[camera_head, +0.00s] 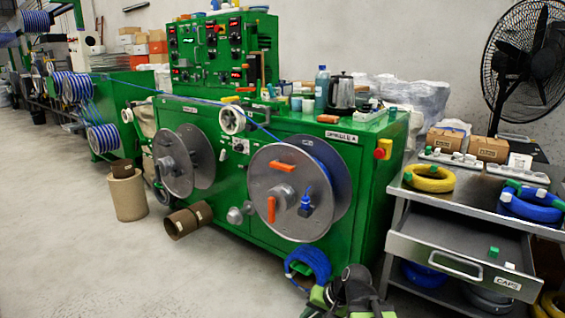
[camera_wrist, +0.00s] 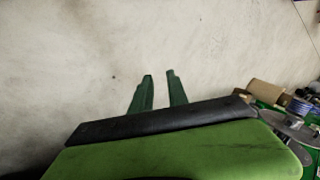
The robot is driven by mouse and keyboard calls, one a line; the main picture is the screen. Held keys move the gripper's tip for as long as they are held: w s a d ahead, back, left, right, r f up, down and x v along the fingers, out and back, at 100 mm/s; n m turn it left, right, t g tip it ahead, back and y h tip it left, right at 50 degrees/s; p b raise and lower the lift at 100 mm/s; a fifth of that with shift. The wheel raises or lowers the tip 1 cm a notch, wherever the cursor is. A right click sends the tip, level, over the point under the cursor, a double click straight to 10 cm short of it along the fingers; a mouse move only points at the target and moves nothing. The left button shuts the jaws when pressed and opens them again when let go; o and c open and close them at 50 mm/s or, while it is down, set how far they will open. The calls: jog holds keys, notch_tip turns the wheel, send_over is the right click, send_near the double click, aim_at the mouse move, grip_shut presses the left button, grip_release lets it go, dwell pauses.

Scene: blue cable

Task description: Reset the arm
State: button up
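My arm (camera_head: 350,292), green and black, shows at the bottom of the head view, in front of the green machine's lower right corner. It is folded low and partly cut off by the frame's edge. In the wrist view my gripper (camera_wrist: 161,80) has two dark green fingers standing apart, with nothing between them. Pale concrete floor (camera_wrist: 75,60) lies beyond the fingertips. The fingers cannot be made out clearly in the head view.
The green machine (camera_head: 330,230) carries a large metal reel (camera_head: 290,165) with orange handles. A blue cable coil (camera_head: 310,262) shows low beside my arm. At right, a metal bench has an open drawer (camera_head: 470,245) labelled CAPS. Open floor (camera_head: 80,230) lies at left.

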jog(key=s+d+f+n+g+h, duration=0.25)
jog(key=s+d+h, duration=0.25)
jog(key=d, duration=0.4)
notch_tip(320, 180, up, 38)
jog(key=p, duration=3.8)
jog(key=shift+s+a+f, duration=0.15)
jog(key=shift+a+f, duration=0.05)
jog(key=shift+a, duration=0.05)
jog(key=shift+d, duration=0.4)
jog(key=shift+d+m, duration=0.1)
jog(key=shift+m, duration=0.15)
